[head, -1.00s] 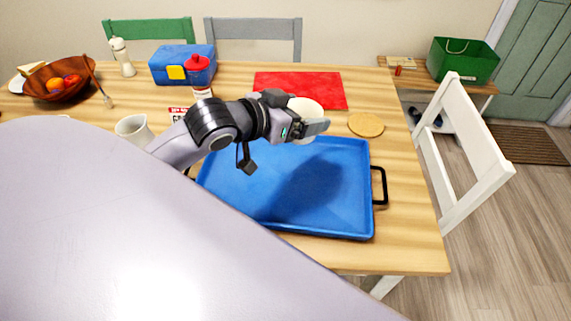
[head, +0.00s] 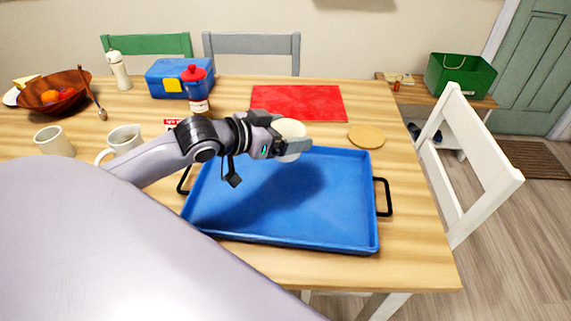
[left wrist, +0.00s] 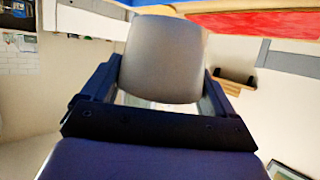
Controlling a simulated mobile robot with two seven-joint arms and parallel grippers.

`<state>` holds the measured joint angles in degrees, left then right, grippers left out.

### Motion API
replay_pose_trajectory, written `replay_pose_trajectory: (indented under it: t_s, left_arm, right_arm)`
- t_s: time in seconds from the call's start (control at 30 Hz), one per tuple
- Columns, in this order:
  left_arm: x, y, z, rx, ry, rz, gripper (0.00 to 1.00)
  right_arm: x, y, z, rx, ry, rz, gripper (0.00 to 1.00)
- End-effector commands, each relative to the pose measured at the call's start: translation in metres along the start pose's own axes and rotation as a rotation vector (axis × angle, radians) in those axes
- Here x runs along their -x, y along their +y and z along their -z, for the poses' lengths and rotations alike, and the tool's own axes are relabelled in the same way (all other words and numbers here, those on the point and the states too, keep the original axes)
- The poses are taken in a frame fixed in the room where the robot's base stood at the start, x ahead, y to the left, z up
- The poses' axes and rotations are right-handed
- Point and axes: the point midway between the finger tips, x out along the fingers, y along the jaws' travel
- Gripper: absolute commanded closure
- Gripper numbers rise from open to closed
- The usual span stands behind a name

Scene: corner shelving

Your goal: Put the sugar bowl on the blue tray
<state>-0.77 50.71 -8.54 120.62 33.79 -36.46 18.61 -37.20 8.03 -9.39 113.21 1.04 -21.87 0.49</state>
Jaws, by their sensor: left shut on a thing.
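The sugar bowl (head: 289,128) is a pale cream round vessel, partly hidden by my gripper in the head view. My left gripper (head: 290,148) is shut on it and holds it above the far edge of the blue tray (head: 315,220). In the left wrist view the bowl (left wrist: 163,55) shows as a shaded grey shape between the two fingers. The blue tray lies flat on the table with black handles at its ends. It is empty, with the dark shadow of my arm on it. My right gripper is not in view.
A red placemat (head: 300,102) and a round cork mat (head: 366,136) lie behind the tray. A white chair (head: 460,160) is at the right.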

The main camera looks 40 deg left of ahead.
Motion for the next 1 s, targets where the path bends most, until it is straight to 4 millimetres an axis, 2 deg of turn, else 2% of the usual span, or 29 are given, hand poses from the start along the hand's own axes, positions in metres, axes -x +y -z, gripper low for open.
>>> replay_pose_trajectory:
  t_s: [0.03, 0.1, 0.37, 0.6, 1.0]
  left_arm:
    - [-0.005, 0.0, -0.012, 0.003, 0.001, 0.0, 0.51]
    - [-0.01, 0.0, -0.023, 0.001, 0.001, 0.001, 0.51]
    - [-0.017, 0.0, -0.041, 0.0, 0.003, 0.0, 0.51]
    - [-0.03, 0.0, -0.073, 0.001, 0.002, 0.0, 0.52]
    - [-0.033, 0.0, -0.077, -0.002, 0.004, 0.0, 0.52]
  right_arm:
    - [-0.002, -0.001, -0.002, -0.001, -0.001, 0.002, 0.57]
    - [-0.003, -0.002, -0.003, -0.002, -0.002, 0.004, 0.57]
    - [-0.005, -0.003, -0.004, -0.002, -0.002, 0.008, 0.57]
    - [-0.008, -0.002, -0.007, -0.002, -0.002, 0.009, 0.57]
    - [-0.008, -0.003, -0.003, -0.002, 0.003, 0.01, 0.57]
